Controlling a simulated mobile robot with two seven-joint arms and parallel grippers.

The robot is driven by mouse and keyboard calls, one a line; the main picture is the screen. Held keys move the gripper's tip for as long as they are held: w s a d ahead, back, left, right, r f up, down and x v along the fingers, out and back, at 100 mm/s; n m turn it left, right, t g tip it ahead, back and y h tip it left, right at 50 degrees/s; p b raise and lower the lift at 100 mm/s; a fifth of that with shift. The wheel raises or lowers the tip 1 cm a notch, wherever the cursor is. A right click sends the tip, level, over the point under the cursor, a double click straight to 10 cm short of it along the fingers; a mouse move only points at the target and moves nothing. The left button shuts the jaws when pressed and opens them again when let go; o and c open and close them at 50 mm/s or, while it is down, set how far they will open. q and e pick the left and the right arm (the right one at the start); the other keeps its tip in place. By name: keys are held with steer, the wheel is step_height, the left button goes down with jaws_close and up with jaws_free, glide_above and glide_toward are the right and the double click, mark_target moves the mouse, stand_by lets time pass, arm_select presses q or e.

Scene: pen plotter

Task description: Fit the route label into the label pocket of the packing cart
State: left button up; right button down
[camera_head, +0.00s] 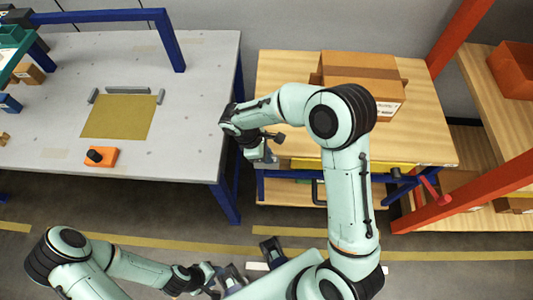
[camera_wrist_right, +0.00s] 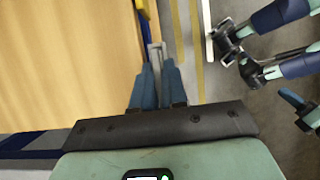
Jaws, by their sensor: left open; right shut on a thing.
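The packing cart (camera_head: 285,85) has a wooden top and a blue frame, and a yellow strip runs along its front edge. My right gripper (camera_head: 268,157) is at the cart's front left corner, just outside the top. In the right wrist view, its two blue fingers (camera_wrist_right: 159,75) are shut on a small thin grey piece (camera_wrist_right: 157,54) beside the cart's edge. The piece is too small to tell label from pocket, and no separate label pocket is clear. My left gripper (camera_head: 213,280) is open, low at the bottom of the head view, away from the cart.
A brown carton (camera_head: 360,72) stands on the cart top. A grey table (camera_head: 190,130) at left carries a yellow-brown sheet (camera_head: 118,117) and an orange block with a black knob (camera_head: 101,157). Red posts and wooden shelves (camera_head: 500,90) stand at right. Floor between table and cart is narrow.

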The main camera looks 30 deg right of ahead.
steer(key=c, duration=1.2)
jaws_free()
steer(key=shift+o, duration=0.2)
steer(key=shift+w, duration=0.1)
steer(key=shift+r+p, duration=0.35)
steer(key=shift+r, duration=0.2)
arm_select(q)
steer(key=shift+w+r+p, duration=0.3)
steer(key=shift+r+p, duration=0.05)
steer(key=shift+r, duration=0.2)
steer(key=shift+w+r+p, duration=0.25)
steer(key=shift+r+p, duration=0.05)
steer(key=shift+r, duration=0.25)
arm_select(e)
steer(key=v, duration=1.1)
steer(key=shift+r, duration=0.35)
arm_select(q)
steer(key=shift+s, duration=0.1)
arm_select(e)
steer(key=shift+a, duration=0.15)
